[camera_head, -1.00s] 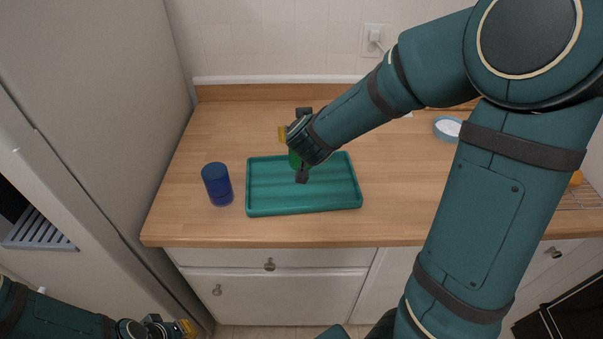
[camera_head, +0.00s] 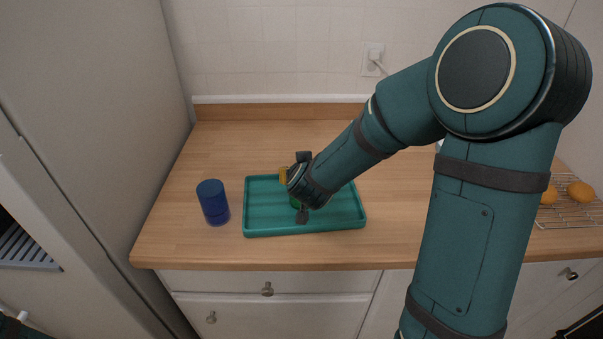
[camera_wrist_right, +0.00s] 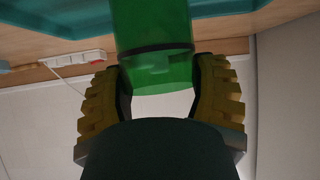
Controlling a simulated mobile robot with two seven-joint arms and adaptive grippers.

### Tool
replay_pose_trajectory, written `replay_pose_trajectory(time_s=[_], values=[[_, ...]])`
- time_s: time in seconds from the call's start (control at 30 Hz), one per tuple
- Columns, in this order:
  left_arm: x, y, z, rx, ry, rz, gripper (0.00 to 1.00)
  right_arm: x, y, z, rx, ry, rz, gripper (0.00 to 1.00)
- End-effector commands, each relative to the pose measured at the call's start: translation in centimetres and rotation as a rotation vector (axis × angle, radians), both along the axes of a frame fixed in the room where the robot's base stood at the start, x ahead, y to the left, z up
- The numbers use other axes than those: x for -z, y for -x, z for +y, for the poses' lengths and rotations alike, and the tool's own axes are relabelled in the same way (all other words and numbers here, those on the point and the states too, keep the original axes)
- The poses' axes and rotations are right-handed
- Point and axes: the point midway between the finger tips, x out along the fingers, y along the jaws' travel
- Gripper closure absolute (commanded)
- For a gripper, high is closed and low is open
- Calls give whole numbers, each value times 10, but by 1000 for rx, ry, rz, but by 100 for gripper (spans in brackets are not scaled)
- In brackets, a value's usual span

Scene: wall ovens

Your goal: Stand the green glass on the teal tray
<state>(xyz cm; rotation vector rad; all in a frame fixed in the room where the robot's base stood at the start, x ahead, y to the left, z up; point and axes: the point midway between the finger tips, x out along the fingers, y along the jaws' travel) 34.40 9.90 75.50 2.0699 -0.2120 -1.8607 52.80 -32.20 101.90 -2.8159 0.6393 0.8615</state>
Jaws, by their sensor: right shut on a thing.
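The green glass (camera_head: 295,202) is mostly hidden behind my right wrist in the head view. My right gripper (camera_head: 291,193) is shut on it, over the middle of the teal tray. In the right wrist view the green glass (camera_wrist_right: 155,45) stands between the two yellow-padded fingers of the gripper (camera_wrist_right: 160,88). The teal tray (camera_head: 262,230) lies flat on the wooden counter, and its edge (camera_wrist_right: 62,25) shows in the wrist view. I cannot tell whether the glass touches the tray.
A blue glass (camera_head: 213,203) stands on the counter just left of the tray. A wire rack (camera_head: 572,212) with orange fruit (camera_head: 581,191) is at the far right. A wall outlet (camera_head: 372,57) is behind. The counter behind the tray is clear.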

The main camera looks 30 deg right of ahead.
Motion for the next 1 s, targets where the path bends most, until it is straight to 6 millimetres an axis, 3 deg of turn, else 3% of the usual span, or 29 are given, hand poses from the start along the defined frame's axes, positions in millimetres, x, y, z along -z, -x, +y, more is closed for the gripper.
replay_pose_trajectory(time_s=[0.03,0.1,0.57,0.87,0.97,1.0], values=[[1,0,0,0,0,-1,100,1,0,0,0,0,0,25],[1,0,0,0,0,-1,100,1,0,0,0,0,1,4],[-6,0,0,-1,0,-1,100,-9,5,3,0,-2,-2,4],[-30,-6,1,-12,-3,-13,100,-44,51,24,-1,-2,-2,4],[-35,-8,1,-14,-4,-18,100,-57,67,33,-2,-3,-3,4],[-28,-9,1,-15,-4,-19,100,-56,70,34,2,0,-7,4]])
